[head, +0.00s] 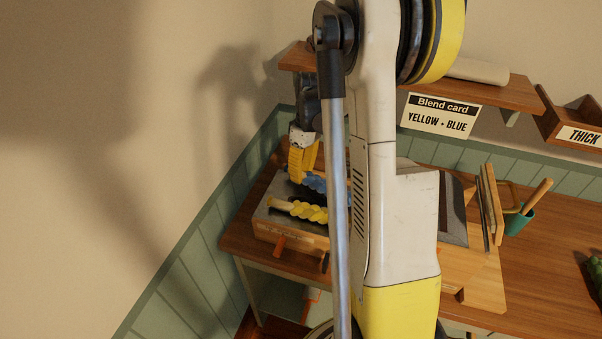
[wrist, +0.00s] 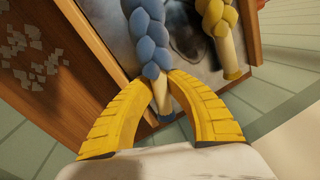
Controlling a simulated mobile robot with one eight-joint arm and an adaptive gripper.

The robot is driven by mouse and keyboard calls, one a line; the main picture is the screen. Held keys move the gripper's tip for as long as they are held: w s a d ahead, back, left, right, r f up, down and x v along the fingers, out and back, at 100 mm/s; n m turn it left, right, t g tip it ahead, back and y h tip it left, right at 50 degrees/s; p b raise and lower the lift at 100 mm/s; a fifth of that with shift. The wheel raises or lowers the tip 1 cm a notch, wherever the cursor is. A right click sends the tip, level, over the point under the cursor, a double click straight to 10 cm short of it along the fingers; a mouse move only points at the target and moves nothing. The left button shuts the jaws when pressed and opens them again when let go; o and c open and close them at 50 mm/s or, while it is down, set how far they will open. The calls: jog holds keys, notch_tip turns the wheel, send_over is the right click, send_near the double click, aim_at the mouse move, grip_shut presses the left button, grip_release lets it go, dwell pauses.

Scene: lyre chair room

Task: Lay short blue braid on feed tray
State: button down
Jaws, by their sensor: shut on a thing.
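My gripper (wrist: 158,80) has its yellow fingers closed on the pale end of the short blue braid (wrist: 150,38) in the wrist view. The blue braid reaches away from the fingers over the grey, wood-edged feed tray (wrist: 103,18). In the head view my gripper (head: 298,178) points down at the tray's back side, and the blue braid (head: 314,182) is partly hidden behind my arm. A yellow braid (head: 307,212) lies on the tray, and it also shows to the right of the blue one in the wrist view (wrist: 221,20). I cannot tell whether the blue braid touches the tray.
The feed tray (head: 262,226) stands on the wooden bench (head: 237,238) near the left wall. A blend card (head: 440,115) reads yellow and blue. A green cup (head: 517,223) and upright boards (head: 489,205) stand to the right. My arm hides the bench's middle.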

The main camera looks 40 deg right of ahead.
jog(key=shift+f, duration=0.15)
jog(key=c, duration=1.3)
grip_release()
jog(key=v, duration=1.2)
jog(key=shift+s, duration=0.1)
jog(key=s+a+r+m+t+h, duration=0.1)
jog(key=s+a+r+t, duration=0.1)
jog(key=a, duration=0.5)
jog(key=s+a+r+t+h, duration=0.1)
jog(key=a+r, duration=0.2)
jog(key=a, duration=0.4)
jog(key=s+a+t, duration=0.1)
jog(key=s+a, duration=0.1)
jog(key=a, duration=0.2)
jog(key=s+a+f+m+t, duration=0.1)
jog(key=s+a+t, duration=0.1)
jog(key=s+a, duration=0.1)
jog(key=s+a+f+t, duration=0.1)
jog(key=s+a+t, duration=0.1)
jog(key=a, duration=0.3)
jog(key=shift+s+m, duration=0.3)
jog(key=shift+s, duration=0.4)
